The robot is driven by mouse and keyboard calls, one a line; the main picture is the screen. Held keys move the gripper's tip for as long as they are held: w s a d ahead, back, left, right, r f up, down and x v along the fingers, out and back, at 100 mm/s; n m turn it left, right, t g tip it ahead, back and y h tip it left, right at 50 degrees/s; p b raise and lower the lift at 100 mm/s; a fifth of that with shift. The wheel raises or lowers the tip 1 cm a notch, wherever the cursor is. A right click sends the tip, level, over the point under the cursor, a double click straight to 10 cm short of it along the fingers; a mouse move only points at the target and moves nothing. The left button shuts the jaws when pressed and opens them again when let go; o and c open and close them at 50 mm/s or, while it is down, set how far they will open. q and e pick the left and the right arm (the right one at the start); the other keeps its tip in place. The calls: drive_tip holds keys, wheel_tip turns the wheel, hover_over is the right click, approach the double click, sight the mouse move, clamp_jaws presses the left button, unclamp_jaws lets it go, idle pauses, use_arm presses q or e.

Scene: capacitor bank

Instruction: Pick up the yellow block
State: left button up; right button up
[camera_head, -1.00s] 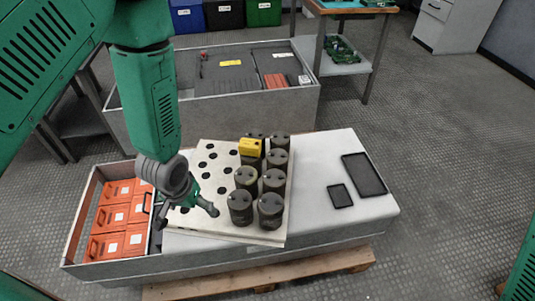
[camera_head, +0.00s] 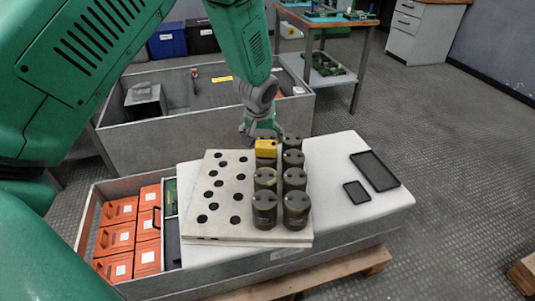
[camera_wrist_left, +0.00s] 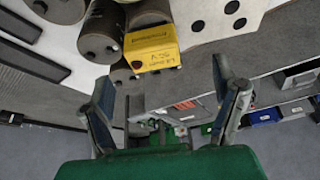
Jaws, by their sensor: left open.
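The yellow block (camera_head: 266,148) sits on top of a dark capacitor in the back part of the group on the perforated plate. In the left wrist view the yellow block (camera_wrist_left: 151,47) shows printed text and lies just beyond the fingers. My left gripper (camera_head: 262,132) is just behind and above the block in the head view. In the wrist view the left gripper (camera_wrist_left: 165,95) is open, its two fingers spread wide with nothing between them. My right gripper is not in view.
Several dark capacitors (camera_head: 296,208) stand close around the block on the pale plate (camera_head: 215,225). Two black trays (camera_head: 374,170) lie on the light bench top (camera_head: 340,220). Orange boxes (camera_head: 117,238) fill the bin at left. A grey container (camera_head: 150,135) stands behind.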

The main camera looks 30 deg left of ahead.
sight(266, 144)
use_arm(q)
drive_tip(key=shift+w+a+f, duration=0.25)
drive_tip(key=shift+f, duration=0.4)
drive_tip(key=f+b, duration=0.1)
drive_tip(key=w+f+b, duration=0.2)
drive_tip(key=f, duration=0.1)
drive_tip(key=shift+d, duration=0.3)
drive_tip(key=shift+w+a+f, duration=0.1)
drive_tip(key=shift+f, duration=0.1)
drive_tip(key=shift+a, duration=0.2)
